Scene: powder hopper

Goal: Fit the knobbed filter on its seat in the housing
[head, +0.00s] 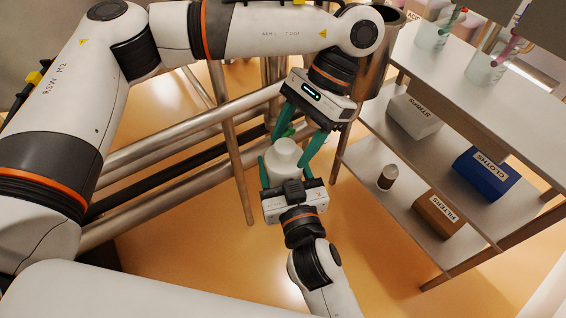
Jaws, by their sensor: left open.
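A white rounded piece with a knob-like top (283,160), which looks like the knobbed filter, sits between the teal fingers of my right gripper (284,172). The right gripper comes up from below and appears shut on it. My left gripper (291,146) reaches down from above, its teal fingers spread open around the piece's upper end. I cannot tell whether they touch it. The filter's seat in the housing cannot be made out. A metal cylindrical vessel (378,62) stands partly hidden behind my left wrist.
Metal pipes (180,125) and frame legs run behind the grippers on the left. On the right, a shelf unit (405,215) holds boxes marked STRIPS (414,116), CLOTHS (480,173) and FILTERS (437,214), and a brown jar (387,178). Beakers (432,36) stand on top. Open floor lies below.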

